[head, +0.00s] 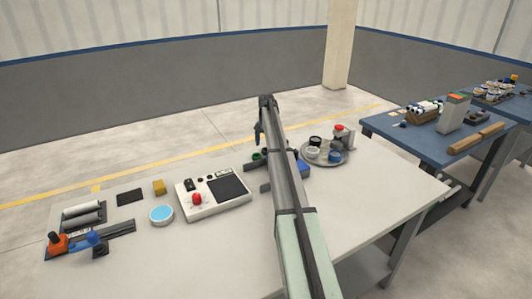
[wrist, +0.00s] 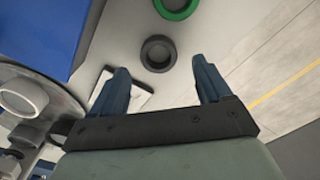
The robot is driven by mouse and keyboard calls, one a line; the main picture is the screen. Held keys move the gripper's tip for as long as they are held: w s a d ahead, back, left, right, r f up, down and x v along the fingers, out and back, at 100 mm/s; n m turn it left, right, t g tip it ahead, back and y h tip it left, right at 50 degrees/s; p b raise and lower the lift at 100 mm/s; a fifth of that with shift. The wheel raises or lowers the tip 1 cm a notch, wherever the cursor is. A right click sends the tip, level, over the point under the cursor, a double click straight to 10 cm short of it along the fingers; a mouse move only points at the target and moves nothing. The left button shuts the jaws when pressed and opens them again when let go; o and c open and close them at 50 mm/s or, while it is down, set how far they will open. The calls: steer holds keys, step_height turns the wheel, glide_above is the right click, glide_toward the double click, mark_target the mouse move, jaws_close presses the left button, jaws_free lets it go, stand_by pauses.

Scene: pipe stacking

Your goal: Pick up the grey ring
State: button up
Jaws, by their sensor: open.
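The dark grey ring (wrist: 158,67) lies flat on the light tabletop in the wrist view, its hole facing up. My gripper (wrist: 159,64) is open, with a blue finger on either side of the ring in the picture. The ring shows between the fingertips, and nothing is held. There the grey ring is partly hidden by my arm and hard to make out.
A green ring (wrist: 178,12) lies close beyond the grey one. A blue block (wrist: 40,30) stands at the left in the wrist view. A round tray (head: 341,158) with several cups is right of my arm. A control box (head: 213,205) is to the left.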

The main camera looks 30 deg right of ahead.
steer(key=shift+f, duration=1.35)
steer(key=c, duration=1.1)
steer(key=shift+r, duration=0.1)
